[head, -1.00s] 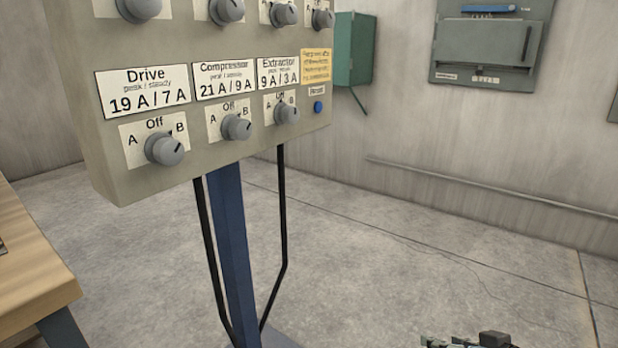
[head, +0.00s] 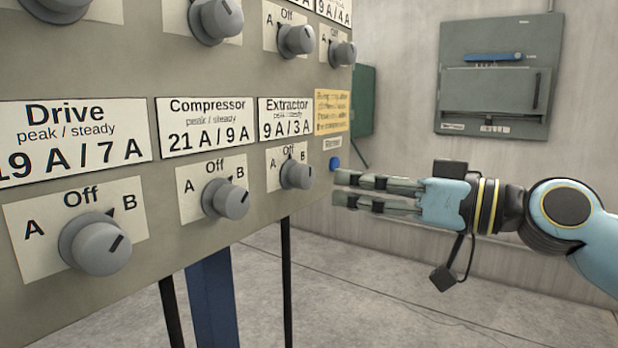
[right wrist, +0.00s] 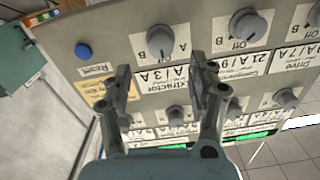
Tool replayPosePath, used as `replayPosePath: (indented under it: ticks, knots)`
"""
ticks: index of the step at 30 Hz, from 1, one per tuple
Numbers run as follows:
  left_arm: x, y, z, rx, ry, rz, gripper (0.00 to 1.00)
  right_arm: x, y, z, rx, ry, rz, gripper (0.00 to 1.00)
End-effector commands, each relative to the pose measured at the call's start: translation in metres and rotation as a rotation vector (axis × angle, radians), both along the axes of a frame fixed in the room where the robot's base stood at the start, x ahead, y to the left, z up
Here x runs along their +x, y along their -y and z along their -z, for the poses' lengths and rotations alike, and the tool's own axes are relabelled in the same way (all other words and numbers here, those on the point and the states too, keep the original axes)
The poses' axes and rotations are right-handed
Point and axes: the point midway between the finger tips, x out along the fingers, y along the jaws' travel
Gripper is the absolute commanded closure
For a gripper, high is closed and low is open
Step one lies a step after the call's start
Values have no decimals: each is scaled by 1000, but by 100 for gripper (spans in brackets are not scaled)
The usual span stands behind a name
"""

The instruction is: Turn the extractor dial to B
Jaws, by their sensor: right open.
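The extractor dial (head: 297,174) is a grey knob on the panel under the "Extractor 9 A / 3 A" label (head: 286,117). Its plate reads A, Off and B, and its pointer appears to be up at Off. In the right wrist view, where the panel is upside down, the dial (right wrist: 160,42) lies beyond the fingertips. My right gripper (head: 337,188) is open and empty, to the right of the dial and apart from it, fingers pointing left. The right wrist view shows its two fingers (right wrist: 163,74) spread apart. My left gripper is not in view.
The compressor dial (head: 226,199) and drive dial (head: 95,244) are to the left, both appearing turned toward B. A blue reset button (head: 335,163) sits close by the right fingertips. More knobs (head: 296,40) are above. A grey wall box (head: 495,78) hangs behind.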

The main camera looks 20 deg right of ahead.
Motion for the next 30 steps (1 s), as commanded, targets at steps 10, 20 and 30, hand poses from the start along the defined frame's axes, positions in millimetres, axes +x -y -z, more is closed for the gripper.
replayPosePath:
  ticks: [10, 20, 30]
  knots:
    - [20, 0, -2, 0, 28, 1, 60, 44, -36, -2, 7, 1, 1, 41]
    - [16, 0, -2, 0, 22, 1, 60, 64, -52, 0, 2, -1, 0, 41]
    - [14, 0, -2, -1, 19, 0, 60, 65, -52, 0, 0, -2, 1, 55]
